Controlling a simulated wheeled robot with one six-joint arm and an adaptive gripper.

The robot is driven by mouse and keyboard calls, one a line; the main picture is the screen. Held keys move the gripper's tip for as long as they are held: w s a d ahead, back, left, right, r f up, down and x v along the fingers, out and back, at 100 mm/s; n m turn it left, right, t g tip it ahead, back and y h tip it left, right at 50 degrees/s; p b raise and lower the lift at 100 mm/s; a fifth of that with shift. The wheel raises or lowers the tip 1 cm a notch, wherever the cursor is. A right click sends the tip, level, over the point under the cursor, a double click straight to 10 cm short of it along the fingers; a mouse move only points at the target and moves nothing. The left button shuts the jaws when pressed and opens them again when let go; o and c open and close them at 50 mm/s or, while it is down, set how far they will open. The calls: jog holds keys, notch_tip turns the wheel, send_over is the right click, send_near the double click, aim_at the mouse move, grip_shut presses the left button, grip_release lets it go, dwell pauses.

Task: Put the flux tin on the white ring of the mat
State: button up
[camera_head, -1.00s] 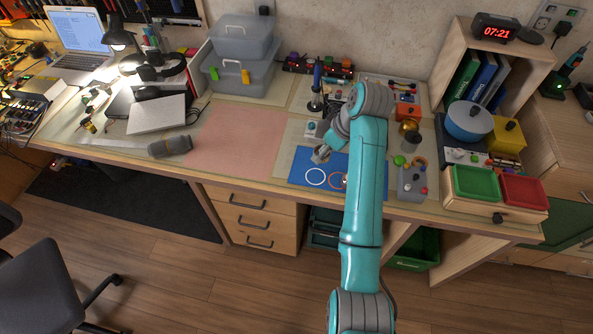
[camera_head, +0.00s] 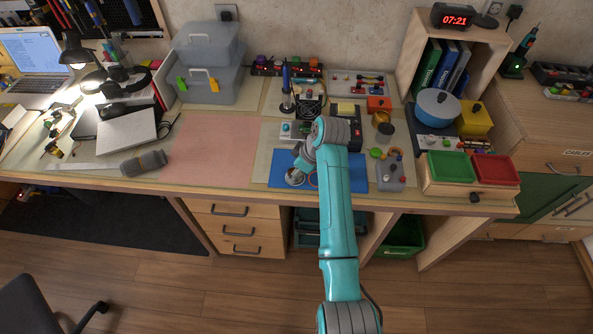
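The blue mat (camera_head: 277,182) lies near the bench's front edge. My gripper (camera_head: 295,178) is low over its left part, where the white ring is, and covers most of that ring. The orange ring (camera_head: 314,180) beside it is partly hidden by my arm. The gripper's fingers are small and seen from above, so I cannot tell whether they are open or hold anything. I cannot pick out the flux tin for sure. A small brass-coloured round thing (camera_head: 380,117) and a dark-lidded jar (camera_head: 386,131) stand to the right of my arm.
A grey box with knobs (camera_head: 390,176) stands right of the mat. Green (camera_head: 450,167) and red (camera_head: 495,169) trays are farther right. A soldering iron stand (camera_head: 287,105) is behind the gripper. The pink mat (camera_head: 212,152) on the left is clear.

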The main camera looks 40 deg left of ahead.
jog(key=o, duration=1.2)
jog(key=shift+f, duration=0.1)
jog(key=v, duration=1.2)
jog(key=shift+a, duration=0.1)
